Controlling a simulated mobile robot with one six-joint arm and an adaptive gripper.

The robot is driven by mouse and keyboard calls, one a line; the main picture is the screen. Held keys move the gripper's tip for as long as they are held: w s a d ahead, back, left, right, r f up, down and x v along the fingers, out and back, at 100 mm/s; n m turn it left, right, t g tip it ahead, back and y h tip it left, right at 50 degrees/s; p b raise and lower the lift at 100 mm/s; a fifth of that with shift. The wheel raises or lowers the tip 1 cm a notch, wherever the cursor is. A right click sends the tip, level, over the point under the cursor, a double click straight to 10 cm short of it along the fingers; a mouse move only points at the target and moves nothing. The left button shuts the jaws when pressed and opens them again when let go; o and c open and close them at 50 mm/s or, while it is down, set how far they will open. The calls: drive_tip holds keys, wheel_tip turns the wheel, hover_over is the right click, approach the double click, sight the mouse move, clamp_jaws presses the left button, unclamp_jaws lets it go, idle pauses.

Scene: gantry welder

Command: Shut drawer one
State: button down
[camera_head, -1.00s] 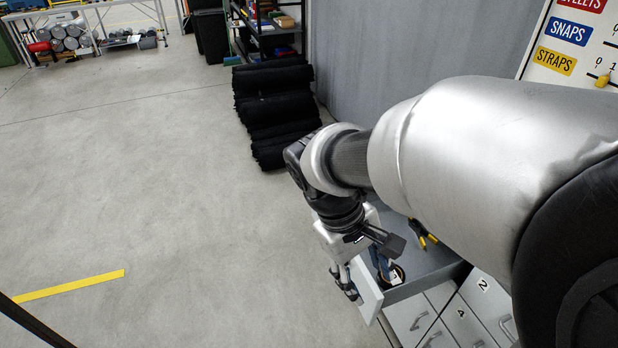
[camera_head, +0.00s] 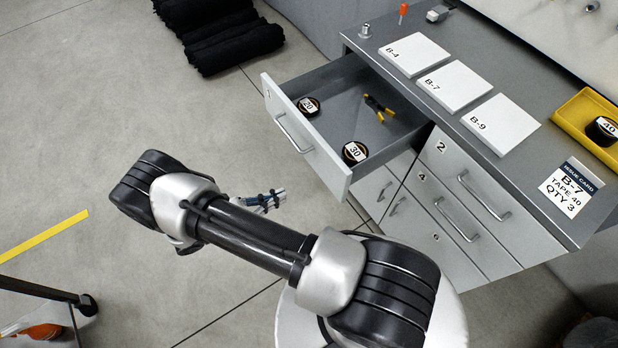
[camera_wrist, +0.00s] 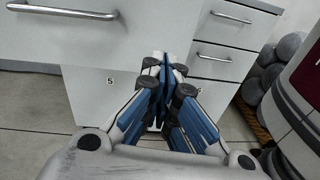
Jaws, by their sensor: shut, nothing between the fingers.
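Drawer one (camera_head: 318,160) is pulled well out of the grey cabinet (camera_head: 566,222) at its upper left. Its white front has a bar handle (camera_head: 294,136). Inside lie a tape roll marked 20 (camera_head: 309,106), a tape roll marked 30 (camera_head: 355,152) and yellow-black pliers (camera_head: 378,108). My gripper (camera_head: 276,198) is in front of the drawer front and looks lower than it, apart from it, partly hidden by my arm. In the wrist view my gripper (camera_wrist: 161,64) is shut and empty, its fingertips toward the cabinet. A white front with a bar handle (camera_wrist: 62,12) fills the upper left there.
Shut drawers marked 2 (camera_head: 486,188) and 4 (camera_head: 448,215) are to the right. The cabinet top holds white plates (camera_head: 456,86), a yellow tray (camera_head: 575,112) and an issue card (camera_head: 572,188). Black rolls (camera_head: 220,35) lie behind left. The floor left of the drawer is clear.

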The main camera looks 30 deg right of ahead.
wheel_tip(320, 180, down, 3)
drive_tip(key=n+t, duration=0.1)
drive_tip(key=b, duration=0.1)
approach(328, 175)
drive_tip(key=shift+n+t+h, duration=0.3)
drive_tip(key=shift+h, duration=0.1)
drive_tip(key=d, duration=0.6)
drive_tip(key=shift+w+d+f, duration=0.1)
drive_tip(key=shift+d+f, duration=0.3)
drive_tip(key=shift+d, duration=0.15)
